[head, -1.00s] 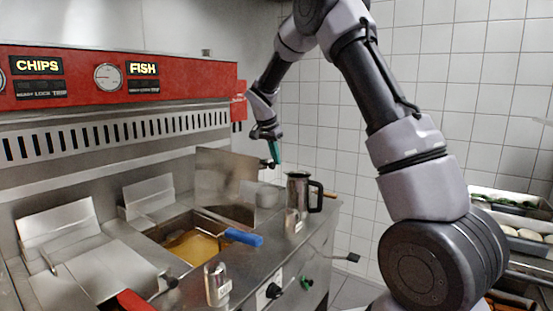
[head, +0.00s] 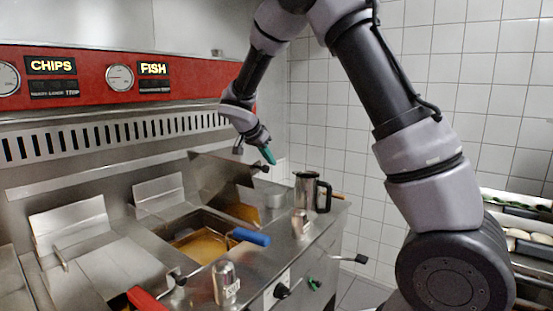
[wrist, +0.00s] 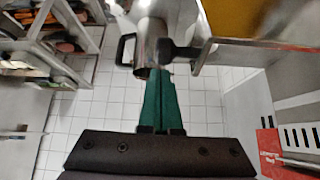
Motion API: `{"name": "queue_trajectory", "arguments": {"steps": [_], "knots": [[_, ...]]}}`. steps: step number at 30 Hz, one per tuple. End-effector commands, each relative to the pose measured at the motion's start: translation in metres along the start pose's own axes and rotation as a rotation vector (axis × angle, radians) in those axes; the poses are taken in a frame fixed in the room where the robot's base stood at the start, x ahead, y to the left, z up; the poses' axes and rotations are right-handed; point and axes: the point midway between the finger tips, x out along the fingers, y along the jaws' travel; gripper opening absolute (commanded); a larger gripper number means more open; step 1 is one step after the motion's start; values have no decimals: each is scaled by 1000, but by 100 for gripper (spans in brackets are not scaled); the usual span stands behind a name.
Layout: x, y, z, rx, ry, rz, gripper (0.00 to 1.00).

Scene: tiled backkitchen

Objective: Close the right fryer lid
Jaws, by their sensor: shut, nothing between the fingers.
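The right fryer lid (head: 222,178) is a steel panel, tilted partway down over the right fryer well, above brown oil (head: 243,212). Its dark handle knob (head: 262,167) is at its right edge, and the knob (wrist: 178,52) also shows in the wrist view. My gripper (head: 269,156) has green fingers and is just above the lid's knob, on its right side. In the wrist view, the gripper (wrist: 160,78) is shut and empty, its fingertips close to the knob. I cannot tell whether they touch the lid.
A steel jug (head: 312,192) with a black handle stands right of the lid, near my gripper. Steel shakers (head: 226,283) stand on the front ledge. The tiled wall (head: 345,130) is behind.

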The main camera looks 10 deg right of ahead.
Motion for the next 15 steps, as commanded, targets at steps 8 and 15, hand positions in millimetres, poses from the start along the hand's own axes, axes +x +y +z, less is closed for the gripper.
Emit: {"name": "queue_trajectory", "arguments": {"steps": [8,15], "knots": [[-26,2,39,-5,161,-10,0],[-49,5,92,-5,370,-22,0]]}}
